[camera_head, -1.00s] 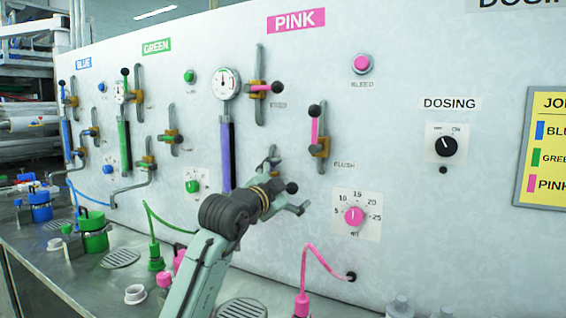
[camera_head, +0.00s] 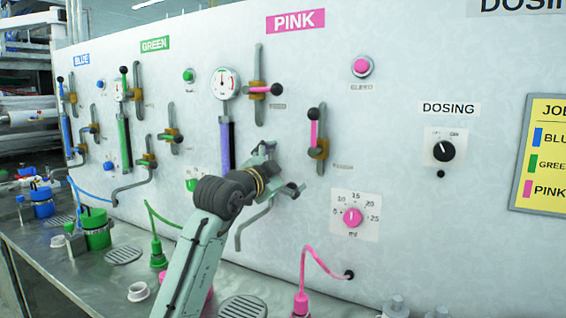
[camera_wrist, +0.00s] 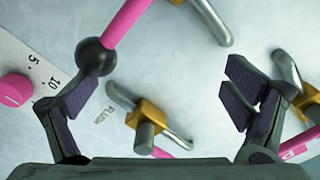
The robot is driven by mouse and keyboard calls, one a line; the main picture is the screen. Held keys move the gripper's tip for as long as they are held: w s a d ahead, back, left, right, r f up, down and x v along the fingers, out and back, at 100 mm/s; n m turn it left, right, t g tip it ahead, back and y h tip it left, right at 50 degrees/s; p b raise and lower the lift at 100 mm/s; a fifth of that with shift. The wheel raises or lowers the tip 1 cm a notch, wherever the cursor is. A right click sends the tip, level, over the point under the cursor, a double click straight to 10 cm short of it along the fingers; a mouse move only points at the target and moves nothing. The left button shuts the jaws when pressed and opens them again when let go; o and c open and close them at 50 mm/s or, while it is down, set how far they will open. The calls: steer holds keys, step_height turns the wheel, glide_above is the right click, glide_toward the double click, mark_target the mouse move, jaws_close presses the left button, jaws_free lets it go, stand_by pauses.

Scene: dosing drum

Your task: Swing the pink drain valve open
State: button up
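The pink drain valve is mostly hidden behind my gripper in the head view; its bent outlet pipe (camera_head: 240,236) shows below. In the wrist view, a pink lever (camera_wrist: 125,22) with a black ball (camera_wrist: 97,57) runs in from the top edge, and I take it for the drain lever. My gripper (camera_head: 282,168) is in front of the panel. In the wrist view my gripper (camera_wrist: 160,92) is open, with nothing between its fingers. The ball is by the left fingertip; I cannot tell if they touch.
The flush valve (camera_wrist: 148,112) sits between the fingers in the wrist view, farther off on the panel; in the head view it is to the right (camera_head: 318,150). The pink dial (camera_head: 352,217) is lower right. The upper pink valve (camera_head: 258,89) is above. A pink hose (camera_head: 325,262) hangs below.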

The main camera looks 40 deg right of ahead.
steer(key=shift+w+a+r, duration=0.35)
steer(key=shift+w+r, duration=0.35)
steer(key=shift+r, duration=0.05)
steer(key=shift+w+a+r, duration=0.25)
steer(key=shift+w+r, duration=0.15)
steer(key=shift+w, duration=0.15)
steer(key=shift+w+a+r, duration=0.2)
steer(key=shift+w+r, duration=0.2)
steer(key=shift+w, duration=0.1)
steer(key=shift+w+a+r, duration=0.2)
steer(key=shift+w, duration=0.3)
steer(key=shift+w+a+r, duration=0.15)
steer(key=shift+w+r, duration=0.05)
steer(key=shift+w, duration=0.25)
steer(key=shift+w+a, duration=0.25)
steer(key=shift+w, duration=0.3)
steer(key=shift+w+a, duration=0.2)
steer(key=shift+w, duration=0.3)
steer(key=shift+w, duration=0.1)
steer(key=shift+w+a+r, duration=0.15)
steer(key=shift+w+a, duration=0.1)
steer(key=shift+w, duration=0.2)
steer(key=shift+w, duration=0.1)
steer(key=shift+w+a+r, duration=0.15)
steer(key=shift+w+a, duration=0.05)
steer(key=shift+w, duration=0.25)
